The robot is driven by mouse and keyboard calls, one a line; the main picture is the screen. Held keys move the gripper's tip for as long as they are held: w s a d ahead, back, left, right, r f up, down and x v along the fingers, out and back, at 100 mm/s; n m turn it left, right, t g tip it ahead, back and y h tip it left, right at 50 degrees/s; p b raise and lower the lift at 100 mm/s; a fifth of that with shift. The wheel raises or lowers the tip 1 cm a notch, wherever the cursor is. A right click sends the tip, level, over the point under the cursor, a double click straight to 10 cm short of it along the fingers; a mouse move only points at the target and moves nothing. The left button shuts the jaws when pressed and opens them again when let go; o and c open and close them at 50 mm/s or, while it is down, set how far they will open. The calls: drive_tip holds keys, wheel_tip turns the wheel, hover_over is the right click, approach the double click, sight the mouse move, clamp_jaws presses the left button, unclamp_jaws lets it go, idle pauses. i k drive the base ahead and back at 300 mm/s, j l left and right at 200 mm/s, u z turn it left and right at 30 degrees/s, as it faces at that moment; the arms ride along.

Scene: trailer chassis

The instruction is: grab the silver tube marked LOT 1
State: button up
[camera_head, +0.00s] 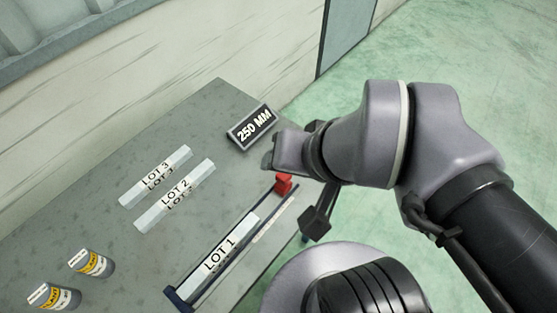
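The silver tube marked LOT 1 (219,255) lies at the near right of the grey table, in a dark measuring fixture (180,298) with a red block (283,184) at its far end. Two similar silver tubes, LOT 2 (175,195) and LOT 3 (155,175), lie side by side further left. My gripper (290,155) is above the table's right edge, beyond the red block and apart from the LOT 1 tube. Its fingers are mostly hidden by my wrist, so their opening does not show. I see nothing held.
A dark sign reading 250 MM (253,128) stands on the table (215,110) near my gripper. Two labelled cans, one (92,263) and another (55,297), stand at the lower left. A pale wall runs behind the table. Green floor is open to the right.

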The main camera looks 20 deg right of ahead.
sight(197, 281)
drive_tip(key=u, duration=1.45)
drive_tip(key=l+u, duration=0.25)
drive_tip(key=k+l, duration=0.05)
